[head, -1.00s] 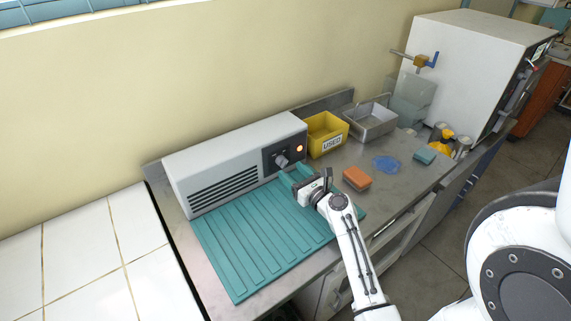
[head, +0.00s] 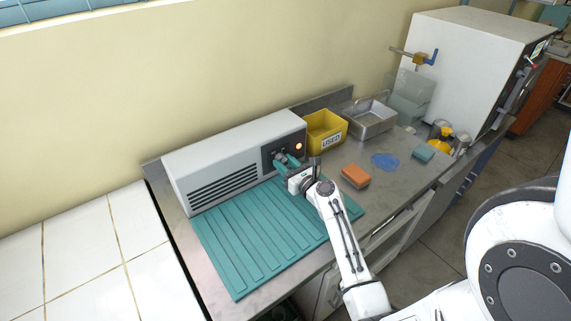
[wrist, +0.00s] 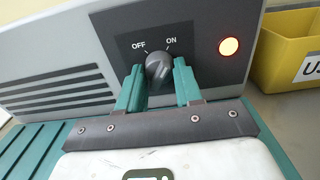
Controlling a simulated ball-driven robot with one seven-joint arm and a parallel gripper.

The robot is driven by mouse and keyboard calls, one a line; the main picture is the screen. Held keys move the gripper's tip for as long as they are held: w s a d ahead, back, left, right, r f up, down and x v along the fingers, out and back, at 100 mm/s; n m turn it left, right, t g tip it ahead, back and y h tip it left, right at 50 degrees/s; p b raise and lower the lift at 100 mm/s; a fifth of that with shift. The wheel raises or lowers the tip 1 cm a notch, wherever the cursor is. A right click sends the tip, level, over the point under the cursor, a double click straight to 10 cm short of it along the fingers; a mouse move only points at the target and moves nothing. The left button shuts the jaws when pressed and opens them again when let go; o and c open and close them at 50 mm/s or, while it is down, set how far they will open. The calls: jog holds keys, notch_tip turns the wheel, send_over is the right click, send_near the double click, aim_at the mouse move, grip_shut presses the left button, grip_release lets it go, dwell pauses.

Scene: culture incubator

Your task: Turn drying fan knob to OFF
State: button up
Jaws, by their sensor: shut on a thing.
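The drying fan is a long grey-white box (head: 215,155) with a vent grille, standing at the back of the counter. Its dark knob (wrist: 158,68) sits on a black panel between the OFF mark on the left and the ON mark on the right. The knob's pointer appears to lean toward ON. A round lamp (wrist: 229,47) on the panel glows orange; it also shows in the head view (head: 299,146). My gripper (wrist: 157,76) has its teal fingers on both sides of the knob, shut on it. In the head view my gripper (head: 284,161) partly hides the knob.
A teal ribbed mat (head: 245,250) lies in front of the fan box. To the right are a yellow USED bin (head: 322,128), a metal basket (head: 372,122), an orange sponge (head: 355,176) and a blue cloth (head: 385,161).

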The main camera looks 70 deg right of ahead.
jog(key=c, duration=0.4)
jog(key=n+b, duration=0.1)
jog(key=n, duration=0.2)
jog(key=shift+f, duration=0.1)
jog(key=n+b, duration=0.2)
jog(key=n, duration=0.1)
jog(key=shift+n, duration=0.4)
jog(key=n+b, duration=0.2)
jog(key=n, duration=0.2)
jog(key=shift+n+b, duration=0.9)
jog(key=shift+n, duration=0.6)
